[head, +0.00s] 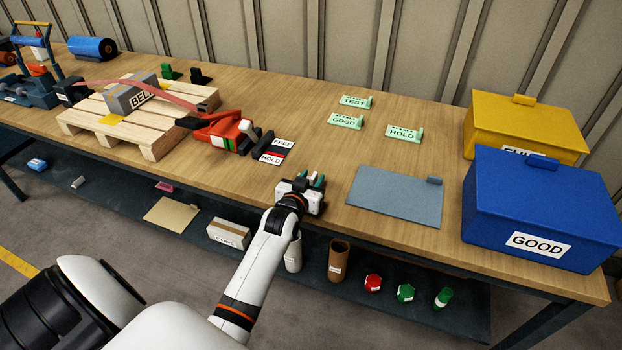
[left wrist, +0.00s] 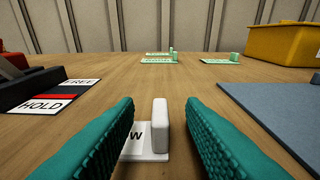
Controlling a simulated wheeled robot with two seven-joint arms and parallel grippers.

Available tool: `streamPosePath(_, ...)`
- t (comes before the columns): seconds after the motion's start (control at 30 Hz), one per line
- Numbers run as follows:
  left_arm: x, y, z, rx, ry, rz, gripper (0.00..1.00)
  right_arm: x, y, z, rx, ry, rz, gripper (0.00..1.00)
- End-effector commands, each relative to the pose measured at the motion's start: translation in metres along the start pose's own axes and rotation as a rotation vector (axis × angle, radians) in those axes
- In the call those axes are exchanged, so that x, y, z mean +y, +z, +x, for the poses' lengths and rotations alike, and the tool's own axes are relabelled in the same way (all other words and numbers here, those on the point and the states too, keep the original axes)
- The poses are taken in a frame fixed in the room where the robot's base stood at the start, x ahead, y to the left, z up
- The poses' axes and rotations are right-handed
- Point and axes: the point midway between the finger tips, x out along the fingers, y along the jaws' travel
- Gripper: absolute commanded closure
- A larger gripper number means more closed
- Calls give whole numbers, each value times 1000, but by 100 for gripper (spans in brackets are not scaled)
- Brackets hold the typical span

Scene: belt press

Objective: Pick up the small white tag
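The small white tag (left wrist: 161,128) lies flat on the wooden table in the left wrist view, with an upright white tab and a dark letter W on its base. The left finger covers part of the base. My left gripper (head: 311,181) is over the table near its front edge in the head view. Its teal fingers show in the left wrist view (left wrist: 160,140), open, with one on each side of the tab and gaps between. In the head view the gripper mostly hides the tag. My right gripper is in neither view.
A FREE/HOLD card (head: 277,151) lies left of the gripper, beside a red tool (head: 220,131). A grey-blue mat (head: 395,196) lies to the right, then a blue GOOD box (head: 540,205) and a yellow box (head: 525,125). Green TEST (head: 354,101), GOOD (head: 345,121) and HOLD (head: 403,133) tags lie behind.

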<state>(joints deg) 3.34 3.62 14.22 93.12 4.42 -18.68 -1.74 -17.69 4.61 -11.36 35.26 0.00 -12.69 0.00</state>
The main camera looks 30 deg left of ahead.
Motion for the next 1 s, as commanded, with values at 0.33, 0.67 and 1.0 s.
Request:
streamPosePath(0.33,0,0,39,0,0,0,64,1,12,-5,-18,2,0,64)
streamPosePath(0.67,0,-1,39,0,0,0,83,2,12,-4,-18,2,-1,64)
streamPosePath(1.0,0,-1,39,1,0,0,100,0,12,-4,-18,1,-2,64)
